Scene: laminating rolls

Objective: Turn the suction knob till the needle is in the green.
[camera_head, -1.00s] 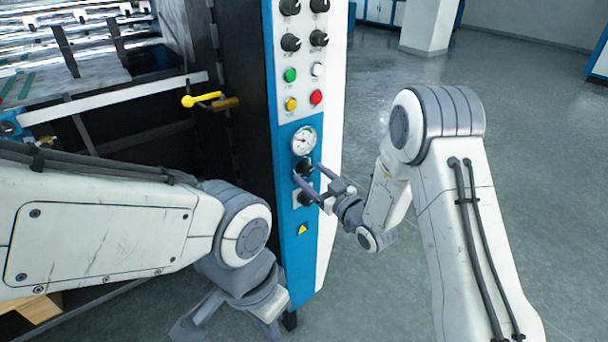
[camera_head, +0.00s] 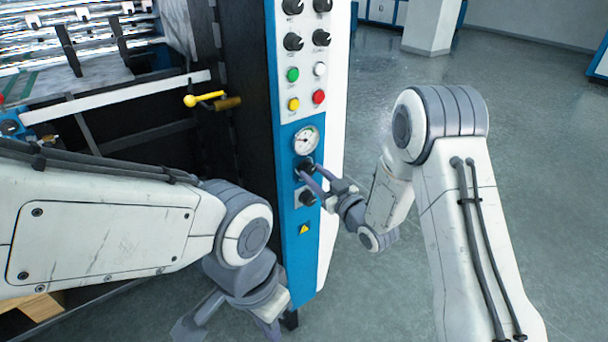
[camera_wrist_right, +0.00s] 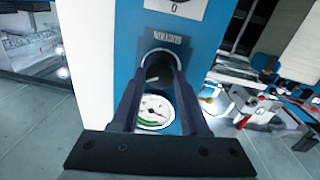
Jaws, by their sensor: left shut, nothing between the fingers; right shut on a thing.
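The suction knob (camera_head: 304,165) is a dark round knob on the blue lower part of the control panel, just under the round white gauge (camera_head: 306,140). In the right wrist view the knob (camera_wrist_right: 158,70) sits between the fingers below its SUCTION label, seen upside down. My right gripper (camera_head: 310,178) is shut on it; it also shows in the right wrist view (camera_wrist_right: 158,85). The gauge also shows there (camera_wrist_right: 153,112), with a green arc at its lower left; the needle's exact reading is too small to tell.
Another dark knob (camera_head: 307,198) sits below the suction knob, with a yellow warning sign (camera_head: 304,229) under it. Coloured buttons and more knobs are above the gauge. A yellow-ended lever (camera_head: 203,99) sticks out left of the panel. Floor to the right is open.

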